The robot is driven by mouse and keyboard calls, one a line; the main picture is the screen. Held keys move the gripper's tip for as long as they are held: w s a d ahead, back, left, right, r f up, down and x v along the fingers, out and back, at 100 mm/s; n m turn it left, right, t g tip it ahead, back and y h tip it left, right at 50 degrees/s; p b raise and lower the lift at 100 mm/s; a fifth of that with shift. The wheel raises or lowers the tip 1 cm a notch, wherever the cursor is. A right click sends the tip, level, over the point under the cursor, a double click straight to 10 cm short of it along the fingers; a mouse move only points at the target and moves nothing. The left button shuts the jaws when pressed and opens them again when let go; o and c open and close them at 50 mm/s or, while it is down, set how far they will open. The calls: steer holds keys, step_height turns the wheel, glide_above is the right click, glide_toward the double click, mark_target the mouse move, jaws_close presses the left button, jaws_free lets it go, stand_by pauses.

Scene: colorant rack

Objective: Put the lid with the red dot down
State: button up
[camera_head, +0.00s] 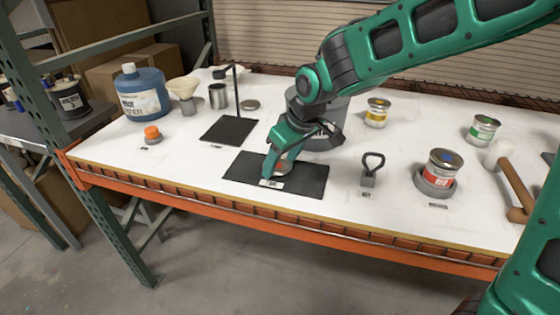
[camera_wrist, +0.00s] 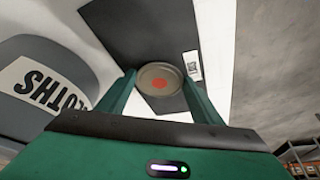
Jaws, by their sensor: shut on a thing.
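The lid with the red dot (camera_wrist: 160,82) is a round metallic disc, seen face-on in the wrist view. My gripper (camera_wrist: 158,88) is shut on it, with one green finger at each side of its rim. In the head view my gripper (camera_head: 276,167) points down at the black mat (camera_head: 312,183), near the mat's white label (camera_head: 271,184). The lid (camera_head: 284,166) shows only partly there, behind the finger. The lid is over the mat or very low on it; I cannot tell whether it touches.
A grey tub marked "CLOTHS" (camera_head: 322,143) stands close behind my gripper. To the right are a key-like tool on a block (camera_head: 370,170), a red-labelled can (camera_head: 440,172) and a mallet (camera_head: 515,185). A black stand (camera_head: 230,130) is at left.

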steer(key=shift+f, duration=0.35)
steer(key=o, duration=1)
steer(key=shift+s+d+f, duration=0.1)
steer(key=shift+f, duration=0.05)
steer(key=shift+s+f, duration=0.1)
steer(key=shift+s, duration=0.05)
steer(key=shift+a+r, duration=0.2)
steer(key=shift+r, duration=0.35)
steer(key=v, duration=1.2)
steer(key=shift+w+d, duration=0.15)
steer(key=shift+w, duration=0.15)
